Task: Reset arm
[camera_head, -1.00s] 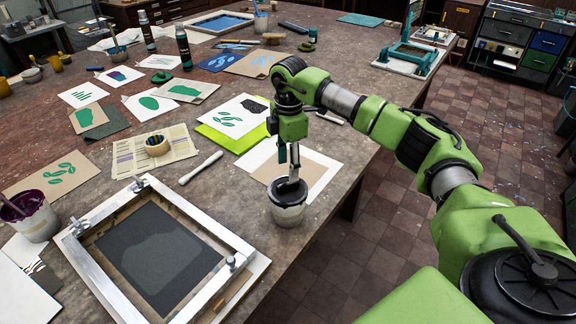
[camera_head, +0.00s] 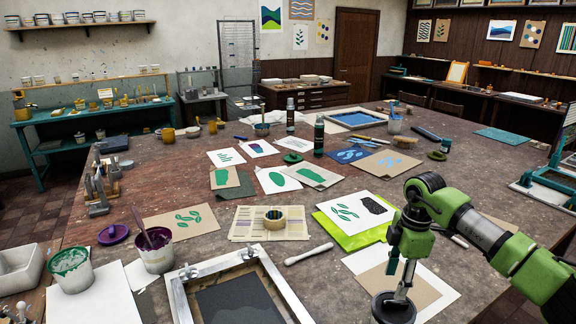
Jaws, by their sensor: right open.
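The hinged screen (camera_head: 177,298), a pale metal frame around a dark mesh, lies at the bottom middle of the table and is cut off by the lower picture edge. My green right arm comes in from the right. My right gripper (camera_head: 403,278) points down, open, over a pot with a dark top (camera_head: 393,308) at the table's near right side. The fingertips are small here, and I cannot tell whether they touch the pot or anything in it. My left gripper is not in view.
A purple paint pot (camera_head: 156,252) and a green paint pot (camera_head: 72,271) stand at left. A tape roll (camera_head: 274,218), a pale-handled tool (camera_head: 308,254) and printed sheets lie mid-table. Dark bottles (camera_head: 319,135) stand farther back. A teal frame stand (camera_head: 548,175) is at right.

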